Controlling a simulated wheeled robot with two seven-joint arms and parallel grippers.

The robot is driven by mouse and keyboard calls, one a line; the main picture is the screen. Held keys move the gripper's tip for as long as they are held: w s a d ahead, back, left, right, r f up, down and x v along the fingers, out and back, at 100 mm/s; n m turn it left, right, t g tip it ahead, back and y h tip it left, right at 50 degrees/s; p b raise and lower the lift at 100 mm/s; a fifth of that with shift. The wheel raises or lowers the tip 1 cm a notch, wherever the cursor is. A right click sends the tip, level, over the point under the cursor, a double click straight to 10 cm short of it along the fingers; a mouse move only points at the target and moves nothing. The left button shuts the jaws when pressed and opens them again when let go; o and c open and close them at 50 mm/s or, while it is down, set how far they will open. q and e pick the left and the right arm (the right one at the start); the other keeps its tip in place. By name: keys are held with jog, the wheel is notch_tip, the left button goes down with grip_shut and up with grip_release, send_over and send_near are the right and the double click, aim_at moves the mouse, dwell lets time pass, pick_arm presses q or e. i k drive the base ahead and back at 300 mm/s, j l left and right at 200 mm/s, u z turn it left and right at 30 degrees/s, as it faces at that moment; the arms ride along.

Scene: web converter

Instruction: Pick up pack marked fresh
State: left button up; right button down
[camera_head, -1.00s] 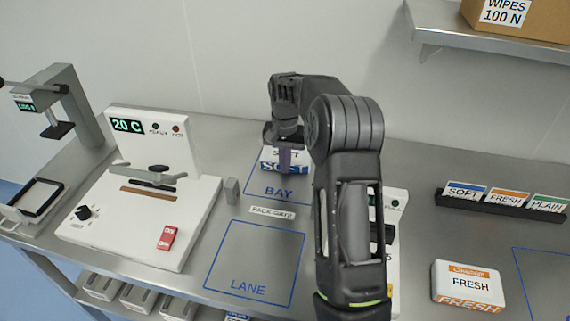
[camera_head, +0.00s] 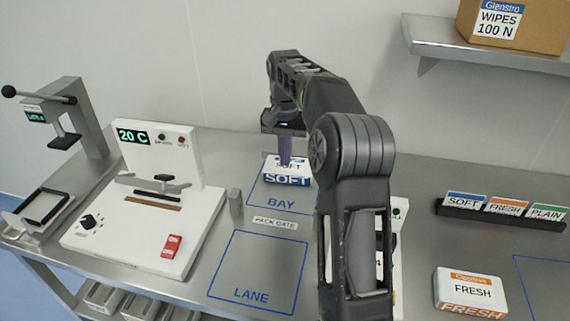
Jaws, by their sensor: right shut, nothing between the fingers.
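The pack marked FRESH (camera_head: 470,291), white with an orange label band, lies on the steel bench at the lower right. My right gripper (camera_head: 285,162) is shut and empty, pointing down just above or at the pack marked SOFT (camera_head: 287,181); I cannot tell if it touches. The SOFT pack, white with a blue band, lies in the blue outlined BAY area (camera_head: 270,201). My right arm stands between the gripper and the FRESH pack. My left gripper does not show.
A white sealer-like machine (camera_head: 102,235) reading 20 C and a small press (camera_head: 85,115) stand at left. The LANE square (camera_head: 255,268) is empty. A dark card rack (camera_head: 470,211) stands behind the FRESH pack. A wall shelf (camera_head: 480,50) holds a WIPES box (camera_head: 510,22).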

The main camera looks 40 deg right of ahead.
aim_at(456, 290)
jog(key=k+j, duration=0.35)
jog(key=j, duration=0.15)
jog(key=k+j, duration=0.35)
jog(key=j, duration=0.2)
jog(key=k+j, duration=0.4)
jog(key=j, duration=0.1)
